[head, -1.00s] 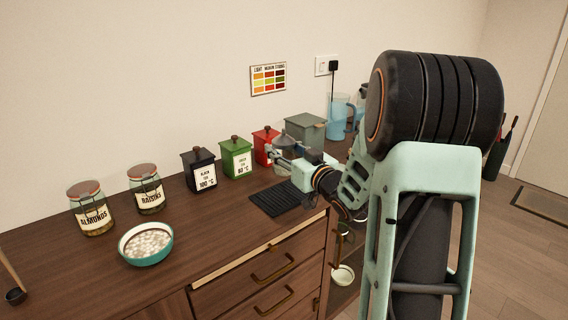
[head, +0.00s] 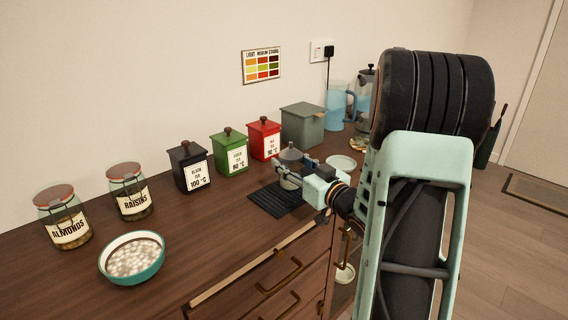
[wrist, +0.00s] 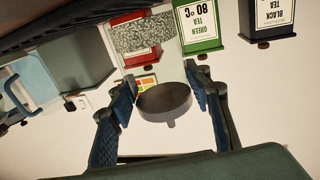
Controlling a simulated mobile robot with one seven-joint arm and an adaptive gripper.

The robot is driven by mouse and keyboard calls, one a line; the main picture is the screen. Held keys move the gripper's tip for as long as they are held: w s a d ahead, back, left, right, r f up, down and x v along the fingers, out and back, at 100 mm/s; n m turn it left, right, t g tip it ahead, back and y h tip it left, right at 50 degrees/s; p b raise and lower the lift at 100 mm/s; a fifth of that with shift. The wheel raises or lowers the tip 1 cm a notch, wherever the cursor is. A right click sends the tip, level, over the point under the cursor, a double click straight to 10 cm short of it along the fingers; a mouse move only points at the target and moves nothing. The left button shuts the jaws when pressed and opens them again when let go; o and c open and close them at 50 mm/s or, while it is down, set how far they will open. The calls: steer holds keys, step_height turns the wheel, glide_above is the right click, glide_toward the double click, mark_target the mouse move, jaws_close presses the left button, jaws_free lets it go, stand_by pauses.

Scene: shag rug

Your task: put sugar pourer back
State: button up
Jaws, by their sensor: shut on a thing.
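The sugar pourer (head: 290,158) is a clear jar with a grey lid. My gripper (head: 291,177) is shut on it, with one finger on each side. In the wrist view, which looks upside down, its grey lid (wrist: 163,99) sits between the two fingertips (wrist: 160,86), and speckled pale contents (wrist: 140,35) show beyond. In the head view it looks upright at the back of the black ribbed mat (head: 277,200). I cannot tell whether its base touches the mat; the fingers partly cover it.
Black (head: 190,167), green (head: 229,152) and red (head: 264,138) tea canisters stand behind, with a grey box (head: 303,125) to their right. A white saucer (head: 341,162) lies right of the gripper. A teal bowl (head: 132,258) and two jars stand left. Counter between bowl and mat is clear.

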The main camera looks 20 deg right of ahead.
stand_by(0.3)
steer(key=shift+f, duration=0.2)
steer(key=o, duration=1.5)
steer(key=shift+r, duration=0.15)
steer(key=shift+s+d+r, duration=0.1)
steer(key=shift+s+r, duration=0.05)
steer(key=shift+s, duration=0.05)
steer(key=s, duration=0.3)
steer(key=s+d, duration=0.1)
steer(key=s, duration=0.3)
steer(key=s+d+p, duration=0.1)
steer(key=s, duration=0.3)
steer(key=shift+s+d, duration=0.1)
steer(key=shift+s, duration=0.15)
